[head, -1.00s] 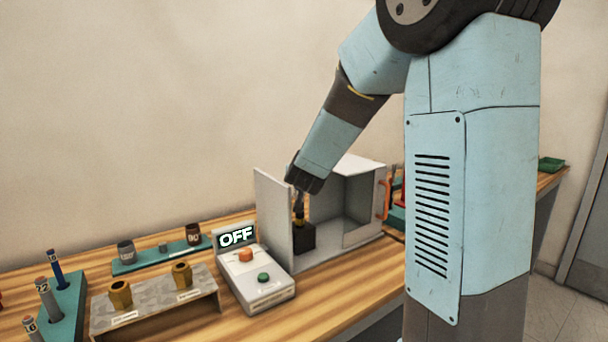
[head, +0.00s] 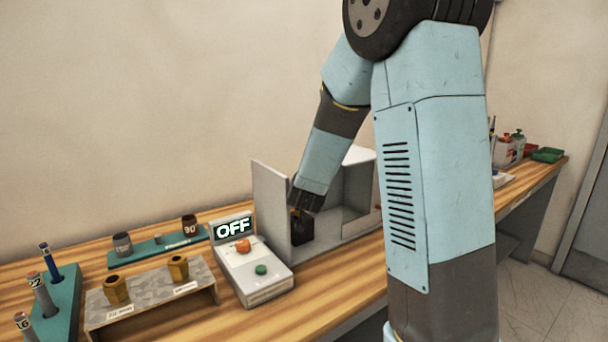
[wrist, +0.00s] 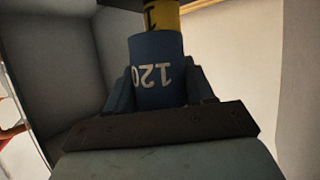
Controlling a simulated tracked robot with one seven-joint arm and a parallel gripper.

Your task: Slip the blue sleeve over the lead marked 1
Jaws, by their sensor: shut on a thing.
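The blue sleeve (wrist: 157,68), marked 120, is between the fingers of my gripper (wrist: 160,90) in the wrist view. My gripper is shut on it. A yellow band with a dark mark (wrist: 161,15), seemingly on the lead, shows just past the sleeve's far end and in line with it. I cannot tell how far the sleeve is over the lead. The sleeve is mostly hidden there.
The cabinet's upright panel (head: 271,210) stands close left of my gripper. A control box (head: 252,270) reading OFF is in front. A stand with two brass-coloured fittings (head: 150,300), a teal tray (head: 158,250) and a teal rack of marked pins (head: 55,305) are to the left.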

